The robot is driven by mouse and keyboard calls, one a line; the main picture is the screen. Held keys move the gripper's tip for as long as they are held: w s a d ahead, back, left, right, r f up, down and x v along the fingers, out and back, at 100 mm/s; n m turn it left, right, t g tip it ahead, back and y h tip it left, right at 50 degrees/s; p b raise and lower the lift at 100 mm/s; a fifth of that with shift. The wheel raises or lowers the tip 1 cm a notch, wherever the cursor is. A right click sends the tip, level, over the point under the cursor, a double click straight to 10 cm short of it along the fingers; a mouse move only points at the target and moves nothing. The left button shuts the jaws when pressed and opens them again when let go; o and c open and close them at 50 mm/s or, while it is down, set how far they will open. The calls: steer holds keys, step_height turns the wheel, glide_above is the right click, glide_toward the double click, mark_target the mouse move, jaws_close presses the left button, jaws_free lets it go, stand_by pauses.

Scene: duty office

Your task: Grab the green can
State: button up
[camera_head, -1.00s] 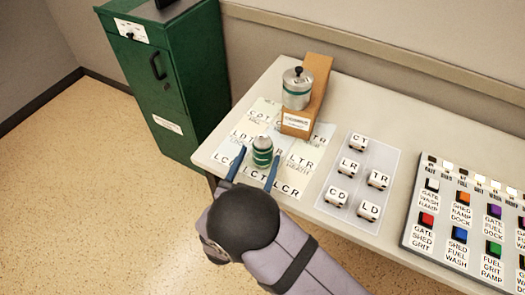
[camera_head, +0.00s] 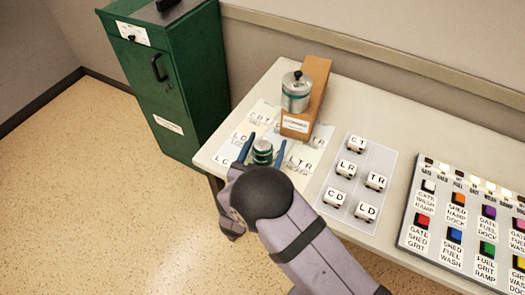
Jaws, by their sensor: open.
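The green can (camera_head: 262,150) is small, with a silver top and green bands. It stands upright on the lettered sheets near the left end of the table. My gripper (camera_head: 263,146) has its two blue fingers on either side of the can, one to the left and one to the right. The jaws are open, and a gap seems to show between each finger and the can. The lower part of the can is hidden behind my dark round wrist.
Lettered cubes (camera_head: 352,170) sit on a pale mat to the right. A button panel (camera_head: 465,225) lies farther right. A green cabinet (camera_head: 168,85) stands at left.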

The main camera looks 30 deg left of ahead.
steer(key=shift+w, duration=0.35)
steer(key=c, duration=1.1)
steer(key=shift+c, duration=0.2)
steer(key=shift+r, duration=0.1)
step_height(320, 180, up, 10)
steer(key=shift+b, duration=0.45)
